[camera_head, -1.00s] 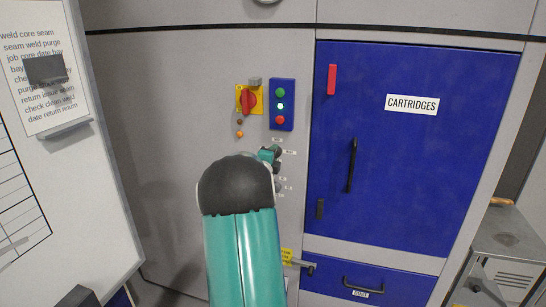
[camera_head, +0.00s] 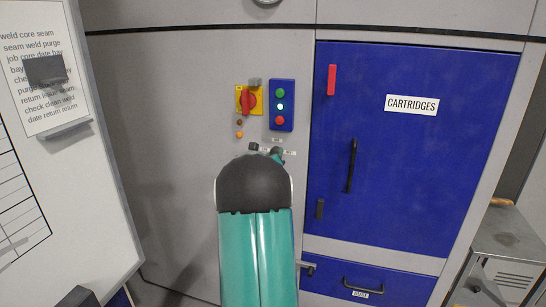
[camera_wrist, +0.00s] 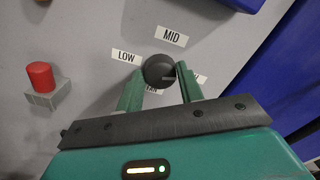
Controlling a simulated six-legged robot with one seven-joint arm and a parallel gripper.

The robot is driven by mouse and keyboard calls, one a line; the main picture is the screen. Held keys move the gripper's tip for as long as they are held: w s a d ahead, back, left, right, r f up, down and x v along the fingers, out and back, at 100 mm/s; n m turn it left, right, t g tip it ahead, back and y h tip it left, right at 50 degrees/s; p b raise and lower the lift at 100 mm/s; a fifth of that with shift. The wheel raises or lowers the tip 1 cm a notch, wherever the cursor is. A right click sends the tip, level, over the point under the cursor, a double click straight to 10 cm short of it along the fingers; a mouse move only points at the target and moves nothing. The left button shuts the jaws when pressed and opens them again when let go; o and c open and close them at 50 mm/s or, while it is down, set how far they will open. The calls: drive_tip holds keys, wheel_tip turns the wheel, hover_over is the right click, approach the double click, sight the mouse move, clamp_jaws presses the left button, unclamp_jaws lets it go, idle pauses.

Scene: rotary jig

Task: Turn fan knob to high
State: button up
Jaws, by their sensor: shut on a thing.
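The fan knob (camera_wrist: 158,70) is a dark round knob on the grey panel, in the upper middle of the wrist view. A LOW label (camera_wrist: 126,57) is at its left and a MID label (camera_wrist: 172,37) above it. A label at its right and one below are mostly hidden by my fingers. My gripper (camera_wrist: 159,76) is shut on the knob, one teal finger on each side. I cannot make out a pointer mark on the knob. In the head view my gripper (camera_head: 274,153) is at the panel below the button box, largely hidden by my arm.
A red cylindrical button (camera_wrist: 41,76) on a grey base is left of the knob. Above are a red rotary switch on a yellow plate (camera_head: 241,109) and a blue button box (camera_head: 282,88). The blue CARTRIDGES door (camera_head: 420,170) is at the right, a whiteboard (camera_head: 95,190) at the left.

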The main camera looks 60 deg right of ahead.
drive_tip(key=shift+m, duration=1.7)
drive_tip(key=o, duration=1)
drive_tip(key=shift+a, duration=0.15)
drive_tip(key=s+a, duration=0.2)
drive_tip(key=a, duration=1.1)
drive_tip(key=shift+a, duration=0.2)
drive_tip(key=shift+s, duration=0.1)
